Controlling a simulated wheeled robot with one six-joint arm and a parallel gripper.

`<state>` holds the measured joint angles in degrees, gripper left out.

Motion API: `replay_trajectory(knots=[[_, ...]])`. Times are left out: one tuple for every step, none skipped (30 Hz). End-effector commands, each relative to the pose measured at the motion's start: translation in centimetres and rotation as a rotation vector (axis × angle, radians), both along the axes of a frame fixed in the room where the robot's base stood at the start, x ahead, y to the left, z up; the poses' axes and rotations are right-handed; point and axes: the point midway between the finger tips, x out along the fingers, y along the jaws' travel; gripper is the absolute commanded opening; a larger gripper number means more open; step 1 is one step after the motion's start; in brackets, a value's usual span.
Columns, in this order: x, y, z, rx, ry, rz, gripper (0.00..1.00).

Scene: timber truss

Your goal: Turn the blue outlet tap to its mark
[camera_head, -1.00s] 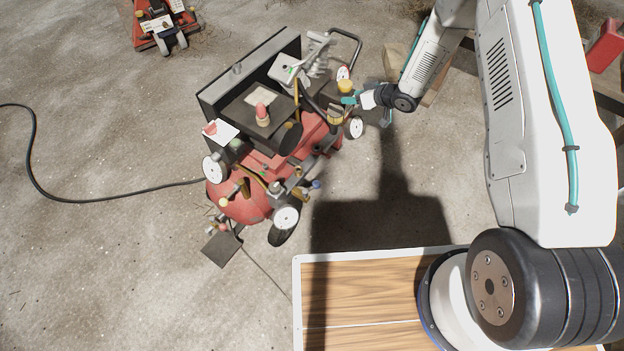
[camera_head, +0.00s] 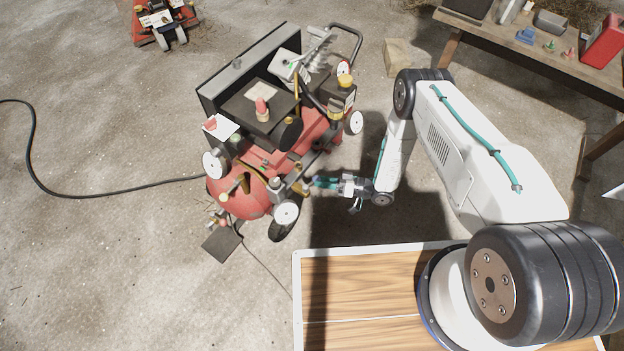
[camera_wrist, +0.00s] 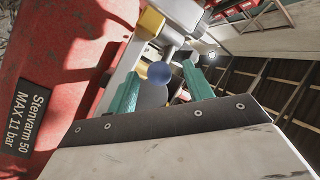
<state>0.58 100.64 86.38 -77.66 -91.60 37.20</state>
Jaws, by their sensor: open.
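The blue outlet tap (camera_wrist: 159,72) shows as a round blue knob in the wrist view, between my two teal fingertips. My gripper (camera_wrist: 162,75) is open, with a finger on each side of the tap and a visible gap to each. In the head view my gripper (camera_head: 319,182) is at the right side of the red compressor (camera_head: 239,202), near its brass fittings. There the fingers largely hide the tap. I cannot make out the tap's mark.
Wheels (camera_head: 286,214) and brass fittings (camera_head: 300,188) crowd the compressor's side close to my gripper. A black cable (camera_head: 110,191) lies on the floor at left. A workbench (camera_head: 500,45) with tools stands at upper right. The floor below my gripper is clear.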

Motion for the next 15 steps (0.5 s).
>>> replay_trajectory(knots=[[0.1, 1.0, 0.0, 0.0, -0.001, 0.004, 0.51], [0.2, 1.5, 0.0, 0.0, -0.001, 0.004, 0.51], [0.4, 2.0, 0.0, 0.0, 0.0, 0.004, 0.51], [0.5, 2.4, 0.0, 0.0, 0.0, 0.003, 0.51], [0.6, 2.8, 0.0, -0.001, 0.0, 0.004, 0.51], [0.7, 3.2, 0.0, 0.0, 0.0, 0.003, 0.51], [0.8, 3.5, 0.0, -0.001, -0.001, 0.002, 0.51], [0.9, 3.7, 0.0, -0.001, -0.001, 0.002, 0.51], [0.9, 4.0, 0.0, -0.001, -0.001, 0.002, 0.51], [1.0, 4.1, 0.0, -0.001, -0.001, 0.001, 0.51], [1.0, 4.2, 0.0, -0.001, -0.001, 0.001, 0.51], [1.0, 4.3, 0.0, -0.001, -0.001, 0.001, 0.51], [1.0, 4.3, 0.0, -0.002, -0.001, 0.0, 0.51], [1.0, 4.3, 0.0, -0.002, -0.001, 0.0, 0.51], [1.0, 4.3, 0.0, -0.001, -0.001, -0.001, 0.51]])
